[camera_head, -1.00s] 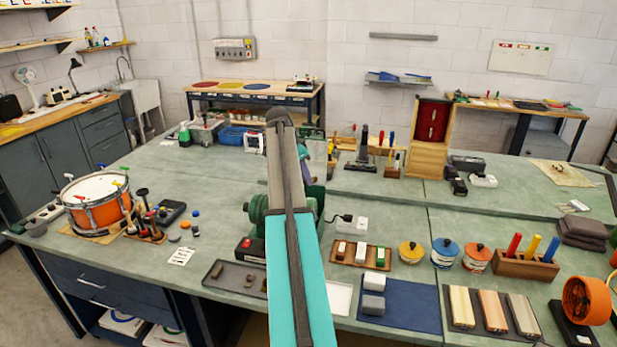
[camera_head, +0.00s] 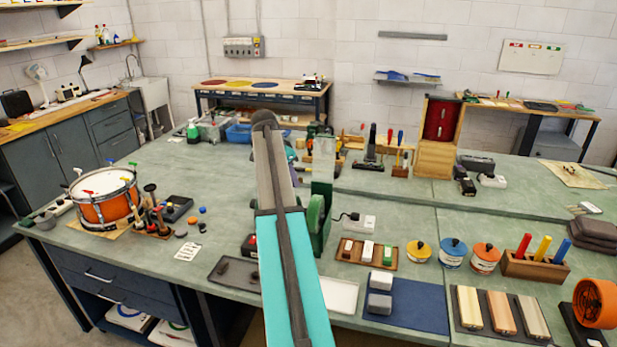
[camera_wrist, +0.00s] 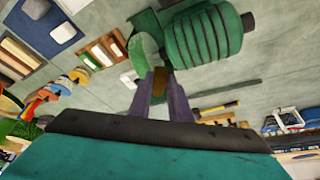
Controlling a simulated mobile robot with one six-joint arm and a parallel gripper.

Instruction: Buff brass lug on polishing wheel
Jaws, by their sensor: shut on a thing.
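The polishing machine's green ribbed motor body (camera_wrist: 208,38) fills the upper middle of the wrist view. A paler green wheel (camera_wrist: 146,52) stands at its left. My gripper (camera_wrist: 161,78) is shut on a small brown-gold piece, the brass lug (camera_wrist: 160,74). The lug is at the wheel's near lower edge; I cannot tell whether they touch. In the head view my arm covers much of the machine, and the gripper and lug are hidden. The green wheel or housing (camera_head: 317,222) shows right of the arm, with a pale upright panel (camera_head: 323,160) above.
A tray of small blocks (camera_head: 367,252), lidded tins (camera_head: 420,252) and a blue mat (camera_head: 408,310) lie right of the arm. A dark tray (camera_head: 235,272) lies left of it. An orange drum (camera_head: 104,205) stands far left.

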